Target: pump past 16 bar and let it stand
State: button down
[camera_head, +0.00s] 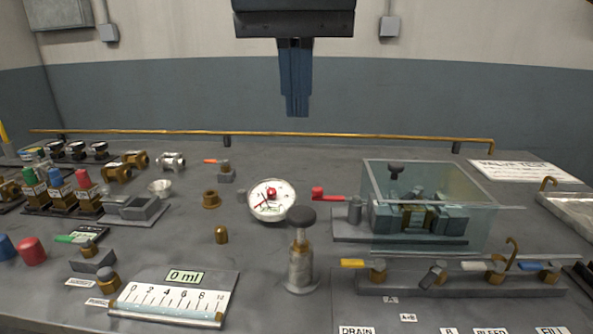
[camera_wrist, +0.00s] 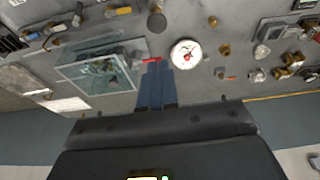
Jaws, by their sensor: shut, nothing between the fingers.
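My gripper (camera_head: 297,112) is shut and empty, hanging above the far side of the bench, apart from the pump. In the wrist view the gripper (camera_wrist: 156,68) points toward the gauge (camera_wrist: 186,54) and the pump knob (camera_wrist: 157,22).
A glass box (camera_head: 475,222) encloses a clamped valve at right, with a red lever (camera_head: 330,194) beside it. A row of coloured-handle valves (camera_head: 450,275) stands in front. A scale reading 0 ml (camera_head: 170,300) is front left. A brass pipe (camera_head: 270,134) runs along the back.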

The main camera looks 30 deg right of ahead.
jog(key=b, duration=0.2)
send_near(301, 215)
jog(key=f, duration=0.1)
jog(key=w+d+f, duration=0.1)
jog(key=f, duration=0.1)
jog(key=w+f, duration=0.1)
jog(key=f, duration=0.1)
jog(key=shift+w+d, duration=0.25)
jog(key=shift+d, duration=0.1)
jog(key=shift+f, duration=0.65)
jog(key=shift+f+b, duration=0.85)
jog(key=shift+f, duration=0.95)
jog(key=shift+s+f, duration=0.1)
